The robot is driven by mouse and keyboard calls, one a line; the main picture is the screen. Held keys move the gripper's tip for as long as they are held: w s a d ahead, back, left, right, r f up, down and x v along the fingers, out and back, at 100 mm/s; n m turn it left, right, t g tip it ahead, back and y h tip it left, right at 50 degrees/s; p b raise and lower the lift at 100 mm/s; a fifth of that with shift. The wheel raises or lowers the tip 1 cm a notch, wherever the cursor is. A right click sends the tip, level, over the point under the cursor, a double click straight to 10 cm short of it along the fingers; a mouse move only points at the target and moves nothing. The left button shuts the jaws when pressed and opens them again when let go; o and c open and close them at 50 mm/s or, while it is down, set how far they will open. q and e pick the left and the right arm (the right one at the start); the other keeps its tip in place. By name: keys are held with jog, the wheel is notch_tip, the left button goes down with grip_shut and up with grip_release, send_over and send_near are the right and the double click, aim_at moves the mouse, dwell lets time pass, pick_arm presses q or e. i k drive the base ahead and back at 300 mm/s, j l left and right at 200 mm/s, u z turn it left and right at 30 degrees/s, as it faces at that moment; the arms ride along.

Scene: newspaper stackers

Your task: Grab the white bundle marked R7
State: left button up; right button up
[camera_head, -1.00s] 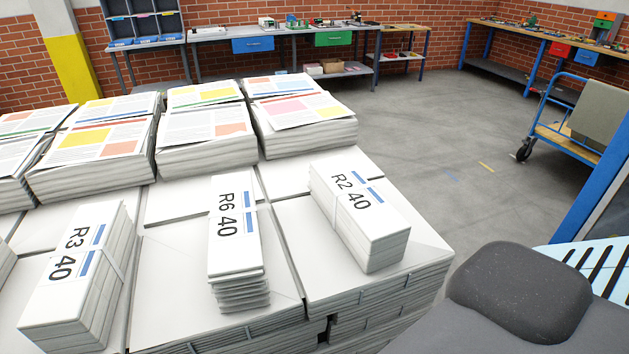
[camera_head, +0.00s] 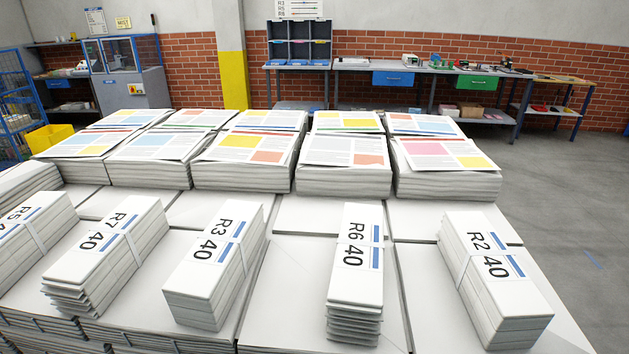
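The white bundle marked R7 (camera_head: 108,258) lies on the stacked white paper at the left front, tied with a pale strap, with "R7 40" and blue bars on its top. It sits between the bundle marked R5 (camera_head: 30,240) on its left and the bundle marked R3 (camera_head: 217,262) on its right, with a gap on each side. Neither of my grippers shows in the head view, so their place relative to the R7 bundle cannot be seen.
Bundles R6 (camera_head: 355,270) and R2 (camera_head: 492,275) lie farther right on the same stacks. Behind stands a row of printed paper stacks (camera_head: 245,160). Clear grey floor (camera_head: 560,195) lies at the right. Workbenches and a shelf unit (camera_head: 298,55) line the back wall.

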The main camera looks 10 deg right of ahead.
aim_at(86, 279)
jog(key=i+j, duration=0.1)
jog(key=j, duration=0.45)
jog(key=i+j, duration=0.1)
jog(key=j, duration=0.5)
jog(key=i+j, duration=0.1)
jog(key=j, duration=0.45)
jog(key=i+j, duration=0.1)
jog(key=j, duration=0.45)
